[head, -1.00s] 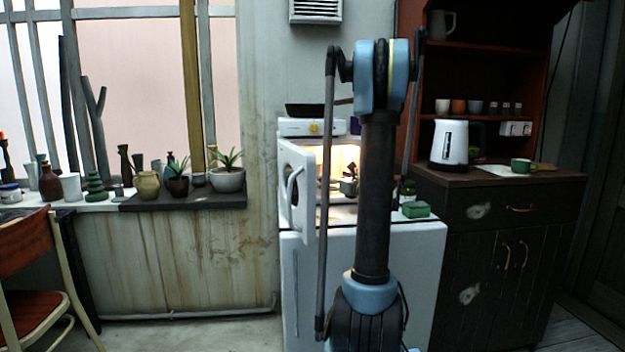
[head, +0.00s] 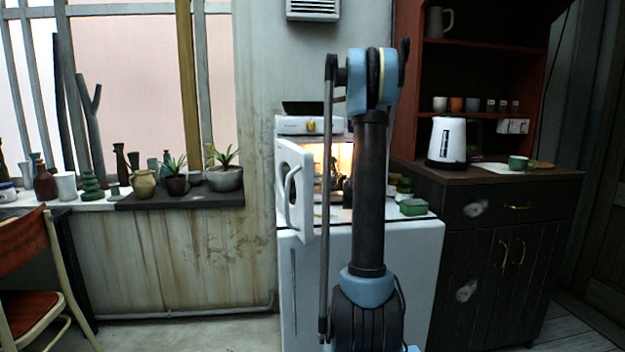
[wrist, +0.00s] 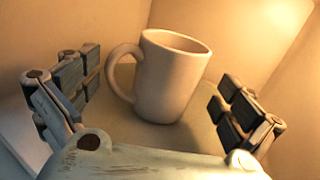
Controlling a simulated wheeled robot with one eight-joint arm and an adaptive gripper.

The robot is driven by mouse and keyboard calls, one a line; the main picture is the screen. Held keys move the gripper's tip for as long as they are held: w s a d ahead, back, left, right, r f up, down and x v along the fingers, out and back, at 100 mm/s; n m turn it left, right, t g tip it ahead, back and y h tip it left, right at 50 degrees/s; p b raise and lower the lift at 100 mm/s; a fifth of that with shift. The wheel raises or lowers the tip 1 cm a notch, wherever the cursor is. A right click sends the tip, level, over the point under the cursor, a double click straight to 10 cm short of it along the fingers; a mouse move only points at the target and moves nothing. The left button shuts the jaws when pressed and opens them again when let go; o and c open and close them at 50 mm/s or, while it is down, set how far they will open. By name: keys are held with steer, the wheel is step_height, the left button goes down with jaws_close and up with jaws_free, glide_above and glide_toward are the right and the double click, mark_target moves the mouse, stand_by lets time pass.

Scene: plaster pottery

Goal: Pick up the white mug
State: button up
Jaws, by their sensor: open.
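The white mug (wrist: 172,82) stands upright inside a warmly lit enclosure in the wrist view, tinted cream by the light. Its handle points left. My gripper (wrist: 158,82) is open, with one dark finger to the left and one to the right of the mug. I see a gap on each side, and the right finger is lower in the picture. In the head view my gripper (head: 337,182) is a small dark shape in the lit opening of the white appliance (head: 415,260), partly covered by my arm. I cannot make out the mug there.
The appliance's door (head: 293,190) stands open to the left of my arm. A green box (head: 413,207) is to its right. Pale walls close in around the white mug.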

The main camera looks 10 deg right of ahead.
steer(key=x, duration=0.3)
steer(key=shift+w+a+f, duration=0.1)
steer(key=shift+w, duration=0.05)
steer(key=c, duration=1.3)
steer(key=shift+r, duration=0.2)
